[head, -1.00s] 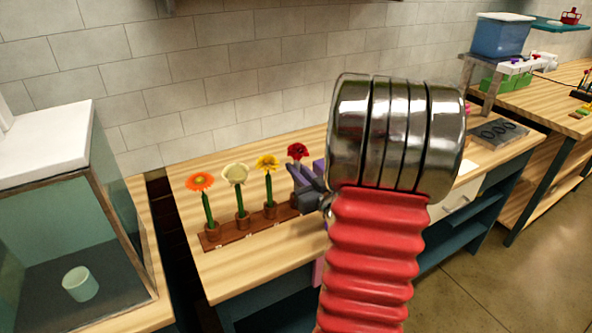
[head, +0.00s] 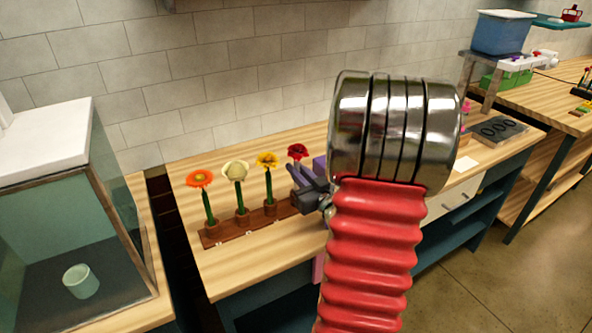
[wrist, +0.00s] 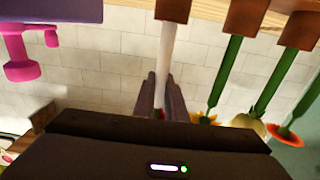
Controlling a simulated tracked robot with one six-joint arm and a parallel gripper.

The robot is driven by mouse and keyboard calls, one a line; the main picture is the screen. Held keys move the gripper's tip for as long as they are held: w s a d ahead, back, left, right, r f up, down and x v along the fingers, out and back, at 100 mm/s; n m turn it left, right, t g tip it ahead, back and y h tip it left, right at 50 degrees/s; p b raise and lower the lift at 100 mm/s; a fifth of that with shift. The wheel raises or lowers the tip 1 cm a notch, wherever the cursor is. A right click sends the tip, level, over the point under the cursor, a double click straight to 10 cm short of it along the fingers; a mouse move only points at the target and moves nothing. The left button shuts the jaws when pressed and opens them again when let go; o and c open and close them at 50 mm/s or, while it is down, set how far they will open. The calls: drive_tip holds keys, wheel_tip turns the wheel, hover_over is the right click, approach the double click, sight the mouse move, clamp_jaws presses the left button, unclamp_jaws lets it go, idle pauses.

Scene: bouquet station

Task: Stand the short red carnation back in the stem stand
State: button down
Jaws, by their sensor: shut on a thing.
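The red carnation (head: 297,151) stands upright at the right end of the flower row in the head view. My gripper (head: 308,184) is at its stem, just below the bloom. The wrist view is upside down; there my gripper (wrist: 162,97) has its two fingers on either side of a pale stem (wrist: 167,50), shut on it. A bit of red bloom shows at the fingers. The stem's far end meets a brown cup (wrist: 173,9) of the stem stand (head: 240,231). I cannot tell how deep it sits. My fingers and arm hide the stand's right end in the head view.
Orange (head: 200,178), cream (head: 235,171) and yellow (head: 267,160) flowers stand in cups to the left, close by. A purple block (head: 319,165) is behind my gripper. The bench front is clear.

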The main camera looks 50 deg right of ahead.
drive_tip(key=shift+f, duration=0.25)
drive_tip(key=c, duration=1.7)
unclamp_jaws()
drive_tip(key=o, duration=0.5)
drive_tip(key=shift+o, duration=0.2)
drive_tip(key=shift+s, duration=0.1)
